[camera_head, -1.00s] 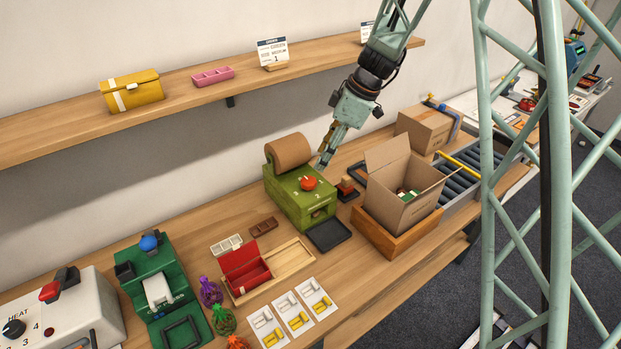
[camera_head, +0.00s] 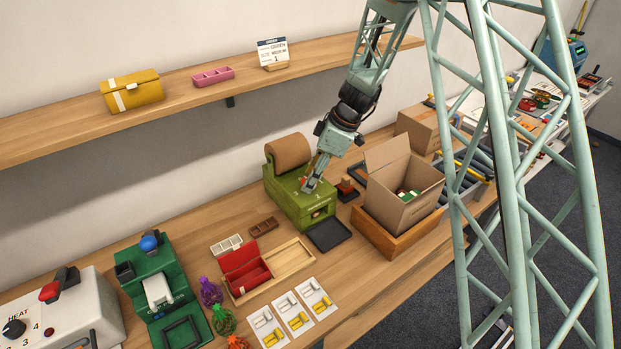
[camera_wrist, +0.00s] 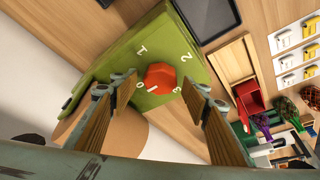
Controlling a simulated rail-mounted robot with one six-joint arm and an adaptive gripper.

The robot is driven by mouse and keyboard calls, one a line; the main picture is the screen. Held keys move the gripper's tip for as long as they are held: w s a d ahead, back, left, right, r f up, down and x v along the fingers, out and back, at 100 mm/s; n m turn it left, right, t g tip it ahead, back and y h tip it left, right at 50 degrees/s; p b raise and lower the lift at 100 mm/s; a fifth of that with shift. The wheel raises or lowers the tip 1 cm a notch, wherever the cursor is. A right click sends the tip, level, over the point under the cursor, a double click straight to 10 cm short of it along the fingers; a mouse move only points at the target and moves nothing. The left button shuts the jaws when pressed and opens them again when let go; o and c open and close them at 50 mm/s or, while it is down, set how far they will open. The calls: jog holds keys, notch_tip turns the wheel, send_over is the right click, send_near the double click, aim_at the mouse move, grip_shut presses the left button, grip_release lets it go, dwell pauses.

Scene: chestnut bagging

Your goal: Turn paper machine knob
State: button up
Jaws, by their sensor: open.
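The green paper machine (camera_head: 291,200) stands on the bench with a brown paper roll (camera_head: 289,151) at its back. Its orange-red knob (camera_wrist: 161,77) shows in the wrist view, with the digits 0, 1, 2 and 3 around it on the green top. The knob's white mark points toward the 0 side. My gripper (camera_head: 307,188) is over the machine's top and hides most of the knob in the head view. In the wrist view my gripper (camera_wrist: 162,88) is open, with one finger on each side of the knob. I cannot tell whether either finger touches it.
A black tray (camera_head: 329,236) lies in front of the machine. An open cardboard box (camera_head: 400,205) in a wooden tray stands close at right. A small dark stamp-like object (camera_head: 347,189) sits between them. A red box (camera_head: 244,270) and a green press (camera_head: 160,285) are at left.

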jog(key=shift+a+f, duration=0.1)
jog(key=shift+f, duration=0.05)
jog(key=c, duration=0.9)
jog(key=shift+o, duration=0.2)
